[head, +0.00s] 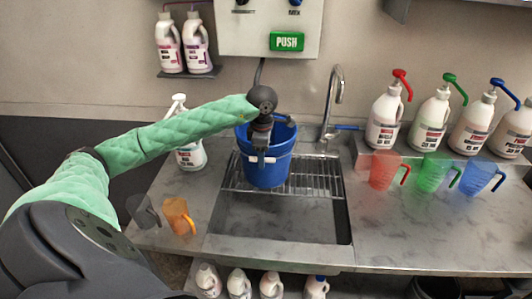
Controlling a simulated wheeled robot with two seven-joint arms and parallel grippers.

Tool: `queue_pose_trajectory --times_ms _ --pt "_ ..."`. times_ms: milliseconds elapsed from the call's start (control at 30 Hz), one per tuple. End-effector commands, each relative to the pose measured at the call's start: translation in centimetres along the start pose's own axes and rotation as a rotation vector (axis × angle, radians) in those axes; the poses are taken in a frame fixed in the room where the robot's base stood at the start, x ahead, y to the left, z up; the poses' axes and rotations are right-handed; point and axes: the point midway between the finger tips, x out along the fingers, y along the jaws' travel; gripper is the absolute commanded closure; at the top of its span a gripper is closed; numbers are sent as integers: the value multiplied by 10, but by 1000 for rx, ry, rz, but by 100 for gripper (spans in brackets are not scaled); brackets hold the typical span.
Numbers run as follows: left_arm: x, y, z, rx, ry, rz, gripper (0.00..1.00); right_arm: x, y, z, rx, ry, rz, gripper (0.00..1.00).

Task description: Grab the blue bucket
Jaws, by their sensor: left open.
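The blue bucket (268,172) stands upright on a wire rack over the back part of the sink, below the control panel. My left arm, in a green padded sleeve, reaches in from the left. My left gripper (258,160) is open and hangs down in front of the bucket, at its near upper side. The gripper hides part of the bucket's rim. I cannot tell whether the fingers touch the bucket or straddle its wall. My right gripper is not in view.
The faucet (336,100) rises just right of the bucket. A white jug (190,152) stands left of it. Orange (177,216), red (383,170), green (434,172) and blue (479,175) pitchers stand on the counter. Several pump bottles line the right wall. The front sink basin (280,220) is empty.

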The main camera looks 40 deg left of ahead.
Motion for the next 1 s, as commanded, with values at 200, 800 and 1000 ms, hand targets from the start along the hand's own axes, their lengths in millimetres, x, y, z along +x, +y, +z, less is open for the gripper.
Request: queue_pose_trajectory --times_ms 200,800,1000 --pt "0 0 0 0 0 0 70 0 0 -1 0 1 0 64" --pt "0 0 0 0 0 0 100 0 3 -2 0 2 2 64" --pt "0 0 0 0 0 0 100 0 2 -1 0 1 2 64"
